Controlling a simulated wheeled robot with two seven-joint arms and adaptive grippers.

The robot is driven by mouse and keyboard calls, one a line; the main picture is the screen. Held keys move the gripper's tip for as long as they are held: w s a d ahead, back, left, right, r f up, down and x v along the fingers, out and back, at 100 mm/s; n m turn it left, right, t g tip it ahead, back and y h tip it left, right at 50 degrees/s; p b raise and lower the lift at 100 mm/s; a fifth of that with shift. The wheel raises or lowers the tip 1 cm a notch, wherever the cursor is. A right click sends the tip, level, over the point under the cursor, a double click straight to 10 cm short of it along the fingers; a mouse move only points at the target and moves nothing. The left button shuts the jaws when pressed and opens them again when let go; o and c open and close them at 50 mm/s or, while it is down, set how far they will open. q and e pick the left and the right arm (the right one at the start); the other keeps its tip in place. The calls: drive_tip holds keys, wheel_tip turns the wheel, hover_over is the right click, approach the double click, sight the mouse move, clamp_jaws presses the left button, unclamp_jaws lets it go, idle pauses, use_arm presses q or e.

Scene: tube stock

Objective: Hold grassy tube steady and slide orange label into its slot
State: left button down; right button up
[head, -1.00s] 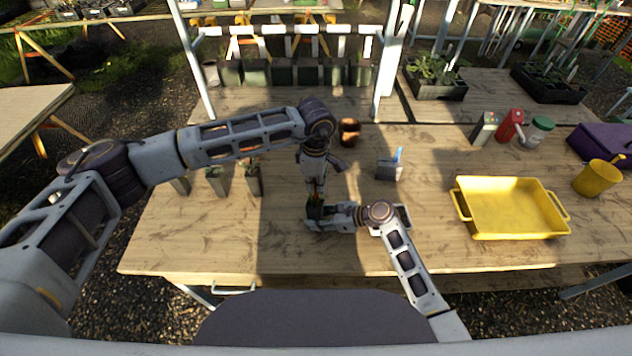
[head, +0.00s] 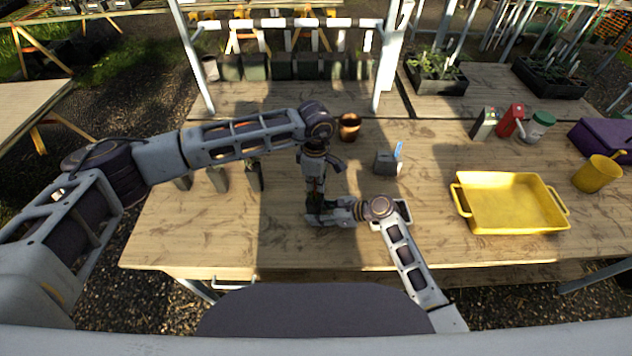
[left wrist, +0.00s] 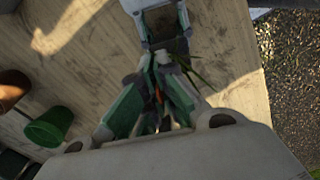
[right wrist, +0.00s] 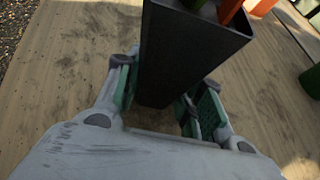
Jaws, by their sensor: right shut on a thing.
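The dark square tube (right wrist: 180,50) stands in my right gripper (right wrist: 165,100), which is shut on its sides. Green leaves (left wrist: 196,72) rise from the tube's mouth. The orange label (right wrist: 230,10) shows as a strip at the mouth in the right wrist view; its lower end is hidden. My left gripper (left wrist: 165,66) is above the tube with its fingers close together. A bit of orange shows between them, but I cannot tell whether they grip it. In the head view my left gripper (head: 315,186) is just above my right gripper (head: 330,212).
Several tubes (head: 218,179) stand to the left, partly behind my left arm. A copper pot (head: 349,127) and a grey holder with blue on top (head: 387,163) stand behind. The yellow tray (head: 512,203) is at the right. The front table area is clear.

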use_arm(q)
drive_tip(key=shift+f, duration=0.25)
idle(0.5)
drive_tip(key=c, duration=1.6)
unclamp_jaws()
drive_tip(key=shift+o, duration=0.2)
drive_tip(key=shift+r, duration=0.1)
drive_tip(key=shift+r, duration=5.9)
use_arm(e)
drive_tip(key=o, duration=0.9)
drive_tip(key=shift+c, duration=0.2)
drive_tip(key=shift+d, duration=0.1)
